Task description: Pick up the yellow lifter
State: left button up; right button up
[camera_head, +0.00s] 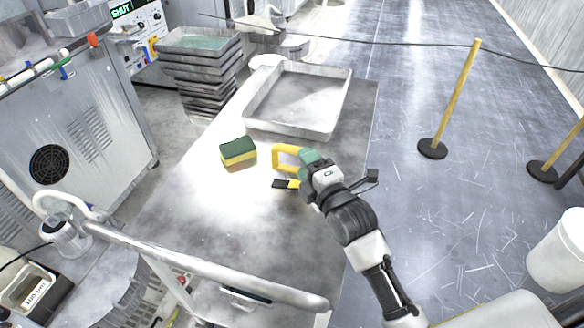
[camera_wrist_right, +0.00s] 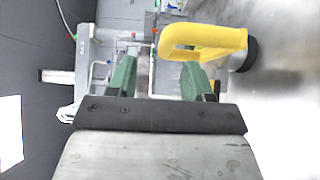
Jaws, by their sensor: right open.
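The yellow lifter (camera_head: 288,150) is on the grey table, right of the sponge. It has a yellow loop handle and a dark end piece. My right gripper (camera_head: 309,158) is at the lifter's right side, with green fingers, and hides part of it. In the right wrist view the gripper (camera_wrist_right: 158,78) is open. There the lifter's handle (camera_wrist_right: 207,36) shows at the right finger's tip, its end reaching over the gap. I cannot tell whether they touch. A dark round part (camera_wrist_right: 244,56) shows to its right. My left gripper is not in view.
A green and yellow sponge (camera_head: 238,152) lies left of the lifter. An empty grey tray (camera_head: 330,131) stands behind, and stacked trays (camera_head: 205,78) at the back left. A metal rail (camera_head: 220,272) crosses the front left. The table's front middle is clear.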

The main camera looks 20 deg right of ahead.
aim_at(293, 152)
jog(key=shift+w+a, duration=0.1)
jog(key=shift+w, duration=0.35)
jog(key=shift+w+a, duration=0.1)
jog(key=shift+w, duration=0.15)
jog(key=w, duration=0.1)
jog(key=w+a, duration=0.1)
jog(key=w, duration=0.1)
jog(key=w+f, duration=0.1)
jog(key=w, duration=0.1)
jog(key=shift+a+p, duration=0.2)
jog(key=shift+p, duration=0.1)
jog(key=shift+r, duration=0.1)
jog(key=shift+c, duration=0.2)
jog(key=c, duration=0.5)
grip_shut()
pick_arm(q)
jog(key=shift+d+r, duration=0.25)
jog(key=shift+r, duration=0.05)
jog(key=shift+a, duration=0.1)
pick_arm(e)
jog(key=shift+r, duration=0.15)
